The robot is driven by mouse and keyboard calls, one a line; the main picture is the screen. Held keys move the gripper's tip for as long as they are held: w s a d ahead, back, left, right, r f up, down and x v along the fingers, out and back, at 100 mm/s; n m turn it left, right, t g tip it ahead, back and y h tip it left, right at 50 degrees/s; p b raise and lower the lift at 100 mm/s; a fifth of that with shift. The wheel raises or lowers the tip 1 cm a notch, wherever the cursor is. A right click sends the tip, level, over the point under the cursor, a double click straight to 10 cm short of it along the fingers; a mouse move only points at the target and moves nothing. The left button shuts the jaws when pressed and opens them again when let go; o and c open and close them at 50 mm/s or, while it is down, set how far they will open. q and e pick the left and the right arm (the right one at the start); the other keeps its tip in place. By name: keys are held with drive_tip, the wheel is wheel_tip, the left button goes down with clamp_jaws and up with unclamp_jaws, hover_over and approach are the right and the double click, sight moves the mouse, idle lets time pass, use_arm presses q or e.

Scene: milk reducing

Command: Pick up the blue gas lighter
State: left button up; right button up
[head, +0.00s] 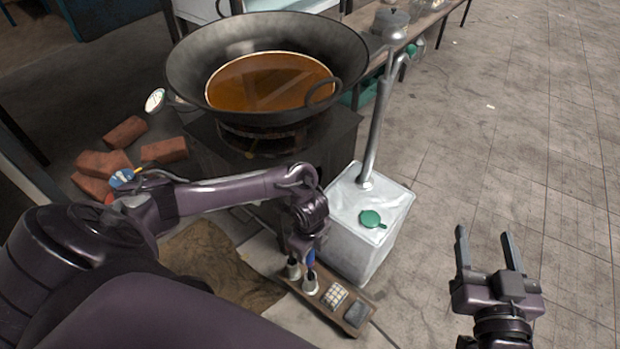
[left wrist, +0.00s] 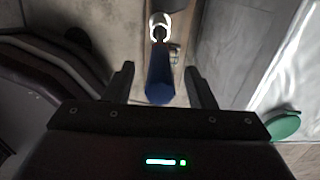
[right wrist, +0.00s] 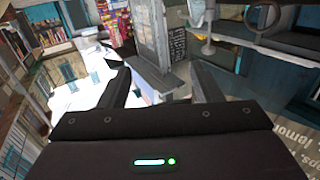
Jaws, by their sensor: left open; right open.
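The blue gas lighter (head: 311,258) stands at the end of a narrow wooden board (head: 350,318), partly hidden by my left gripper (head: 303,262). In the left wrist view the blue lighter body (left wrist: 160,78) lies between the two open fingers, with a gap on each side. A pale metal ring or cup (left wrist: 159,24) surrounds its far end. My left gripper points down over it and is open. My right gripper (head: 485,238) is open and empty above bare floor at the right.
A white canister (head: 362,238) with a green cap stands right beside my left gripper. A large wok (head: 190,75) of brown liquid sits on a stove behind. A keypad (head: 334,296) is on the board. Red bricks (head: 125,132) lie at left. The right floor is clear.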

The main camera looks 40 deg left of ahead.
use_arm(q)
drive_tip(key=shift+f+b, duration=0.4)
drive_tip(key=shift+f, duration=0.55)
drive_tip(key=c, duration=1.1)
use_arm(e)
wheel_tip(320, 180, up, 8)
drive_tip(key=t+y, duration=0.1)
drive_tip(key=t, duration=0.2)
drive_tip(key=shift+d+f+t, duration=0.25)
drive_tip(key=shift+d+t, duration=0.05)
